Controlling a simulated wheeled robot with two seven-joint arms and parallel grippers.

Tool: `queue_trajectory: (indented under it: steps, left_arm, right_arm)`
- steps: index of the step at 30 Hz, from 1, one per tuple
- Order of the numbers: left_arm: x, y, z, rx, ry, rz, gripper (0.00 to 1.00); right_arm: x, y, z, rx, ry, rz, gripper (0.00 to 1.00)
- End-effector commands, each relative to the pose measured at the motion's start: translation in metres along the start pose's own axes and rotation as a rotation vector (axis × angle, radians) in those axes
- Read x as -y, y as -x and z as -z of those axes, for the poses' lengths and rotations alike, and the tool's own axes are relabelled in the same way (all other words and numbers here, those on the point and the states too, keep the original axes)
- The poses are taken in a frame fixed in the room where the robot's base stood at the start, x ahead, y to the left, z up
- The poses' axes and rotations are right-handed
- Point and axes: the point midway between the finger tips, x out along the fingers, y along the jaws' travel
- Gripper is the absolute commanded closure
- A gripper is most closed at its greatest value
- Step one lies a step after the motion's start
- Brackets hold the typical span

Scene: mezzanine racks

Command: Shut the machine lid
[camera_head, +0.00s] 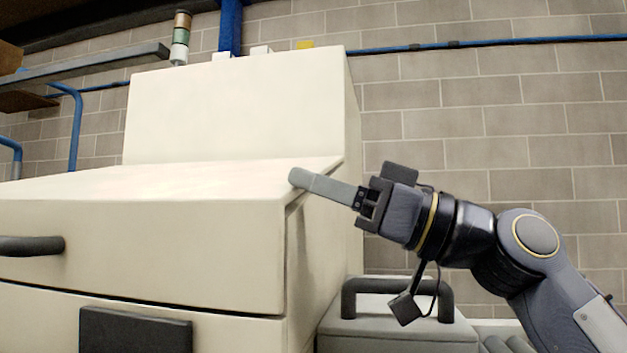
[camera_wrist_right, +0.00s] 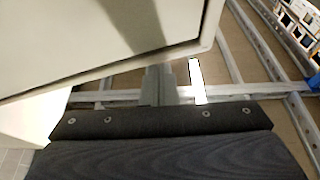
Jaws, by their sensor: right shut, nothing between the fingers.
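The cream machine lid (camera_head: 150,245) lies low over the machine body (camera_head: 50,320), with a thin dark line along its lower front edge. A dark bar handle (camera_head: 30,246) is on its front at the left. My right gripper (camera_head: 297,178) is shut and empty, its fingertips at the lid's upper right edge; I cannot tell whether they touch. In the right wrist view the shut fingers (camera_wrist_right: 160,85) are just below a cream panel (camera_wrist_right: 70,35) of the machine. My left gripper is not in view.
A tall cream housing (camera_head: 235,110) rises behind the lid. A grey case with a dark handle (camera_head: 390,335) stands low at the right, below my right arm. A signal light (camera_head: 180,40) and blue pipes are at the back.

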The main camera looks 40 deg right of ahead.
Motion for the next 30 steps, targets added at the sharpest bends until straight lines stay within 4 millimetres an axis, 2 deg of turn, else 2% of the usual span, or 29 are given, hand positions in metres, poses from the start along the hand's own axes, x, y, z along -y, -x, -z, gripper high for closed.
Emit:
queue_trajectory:
  steps: [1, 2, 8, 12, 18, 24, 30]
  left_arm:
    - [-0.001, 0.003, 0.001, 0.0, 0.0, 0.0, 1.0]
    - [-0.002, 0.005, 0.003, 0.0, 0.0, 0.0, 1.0]
    - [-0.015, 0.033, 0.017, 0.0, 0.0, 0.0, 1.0]
    - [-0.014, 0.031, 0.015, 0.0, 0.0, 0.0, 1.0]
    - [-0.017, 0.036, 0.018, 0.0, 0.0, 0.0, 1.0]
    - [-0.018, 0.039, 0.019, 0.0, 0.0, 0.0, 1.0]
    - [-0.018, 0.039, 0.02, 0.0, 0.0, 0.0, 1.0]
  right_arm:
    - [-0.002, -0.004, -0.007, 0.033, 0.0, -0.001, 1.0]
    - [-0.001, -0.006, -0.004, 0.032, 0.0, -0.002, 1.0]
    - [0.007, -0.027, 0.037, 0.009, 0.003, 0.0, 1.0]
    - [0.005, 0.011, 0.035, -0.001, 0.002, -0.001, 1.0]
    - [0.003, 0.051, 0.037, -0.002, 0.002, 0.002, 1.0]
    - [0.001, 0.072, 0.037, -0.001, 0.002, 0.003, 1.0]
    - [0.001, 0.077, 0.036, -0.001, 0.002, 0.003, 1.0]
